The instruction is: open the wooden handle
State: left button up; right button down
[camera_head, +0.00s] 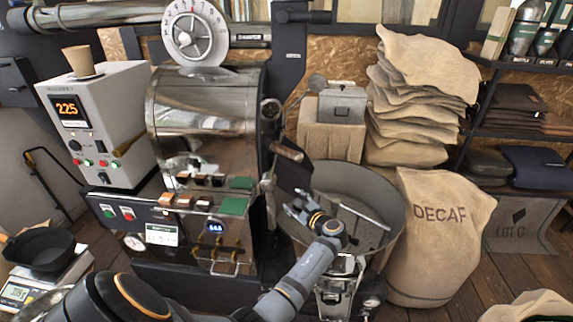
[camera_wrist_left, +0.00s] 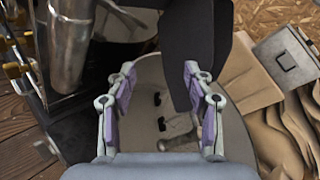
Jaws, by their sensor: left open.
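The wooden handle (camera_head: 287,150) is a short brown bar on the front of the steel roaster drum (camera_head: 200,115), just above a dark plate (camera_head: 292,177). My left gripper (camera_head: 297,205) is below the handle, over the round cooling bin, open and apart from the handle. In the left wrist view its two fingers (camera_wrist_left: 159,72) are spread wide with nothing held. The dark plate (camera_wrist_left: 190,35) reaches down near the right finger there. I cannot make out the wooden handle in the left wrist view. My right gripper is not in view.
The round metal cooling bin (camera_head: 385,205) lies under the left gripper. A DECAF sack (camera_head: 440,235) stands right of it, and stacked sacks (camera_head: 420,95) rise behind. A control box (camera_head: 100,120) reading 225 stands left. Wooden floor shows at lower right.

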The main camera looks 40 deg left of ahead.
pick_arm(q)
notch_tip(320, 180, up, 7)
jog(key=w+d+g+y+b, duration=0.1)
jog(key=w+d+g+y, duration=0.1)
jog(key=g+y+b, duration=0.1)
jog(key=g+y, duration=0.1)
jog(key=g, duration=0.2)
send_near(286, 152)
jog(key=shift+w+a+f, duration=0.2)
jog(key=shift+w+f, duration=0.4)
jog(key=shift+f, duration=0.3)
jog(key=shift+s+r, duration=0.1)
jog(key=shift+r, duration=0.2)
jog(key=a+p, duration=0.2)
jog(key=a, duration=0.7)
jog(key=shift+a, duration=0.2)
jog(key=shift+w+a+f, duration=0.1)
jog(key=shift+w+a, duration=0.1)
jog(key=shift+a, duration=0.4)
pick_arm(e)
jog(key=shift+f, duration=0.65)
pick_arm(q)
grip_shut()
